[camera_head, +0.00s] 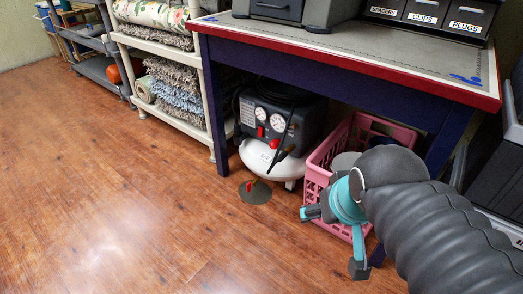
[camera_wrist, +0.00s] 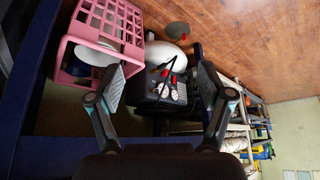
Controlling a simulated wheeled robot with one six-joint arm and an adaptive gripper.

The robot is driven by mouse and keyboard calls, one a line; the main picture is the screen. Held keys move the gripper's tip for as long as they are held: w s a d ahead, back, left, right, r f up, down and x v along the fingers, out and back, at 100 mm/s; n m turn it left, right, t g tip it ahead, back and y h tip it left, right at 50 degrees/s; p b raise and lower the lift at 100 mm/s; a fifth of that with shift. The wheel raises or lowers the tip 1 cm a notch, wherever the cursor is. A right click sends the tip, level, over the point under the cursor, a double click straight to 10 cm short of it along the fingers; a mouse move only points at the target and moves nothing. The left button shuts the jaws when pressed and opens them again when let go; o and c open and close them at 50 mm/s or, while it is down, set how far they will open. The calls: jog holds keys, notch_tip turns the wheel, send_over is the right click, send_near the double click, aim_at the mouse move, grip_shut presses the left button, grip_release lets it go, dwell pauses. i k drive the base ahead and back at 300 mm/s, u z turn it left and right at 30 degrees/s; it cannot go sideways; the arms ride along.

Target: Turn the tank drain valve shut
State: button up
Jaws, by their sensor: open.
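The compressor (camera_head: 280,118) stands on the floor under the workbench, with a black body, two round gauges and red knobs. Its white tank (camera_head: 258,156) is low at the front and also shows in the wrist view (camera_wrist: 167,54). A small red part (camera_head: 249,187), possibly the drain valve handle, shows below the tank over a dark disc (camera_head: 256,195); it also shows in the wrist view (camera_wrist: 183,37). My gripper (camera_head: 334,240) is open and empty, right of the compressor and apart from it. In the wrist view its fingers (camera_wrist: 162,84) spread on either side of the compressor.
A pink crate (camera_head: 318,172) stands right of the compressor, close behind my gripper. The workbench (camera_head: 350,62) has a leg left of the compressor and a top above it. A shelf (camera_head: 205,90) with rolled rugs is further left. The wooden floor in front is clear.

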aim_at(250, 184)
jog(key=u, duration=0.5)
jog(key=k, duration=1.25)
jog(key=z, duration=0.15)
jog(key=i, duration=1.7)
jog(key=u, duration=0.55)
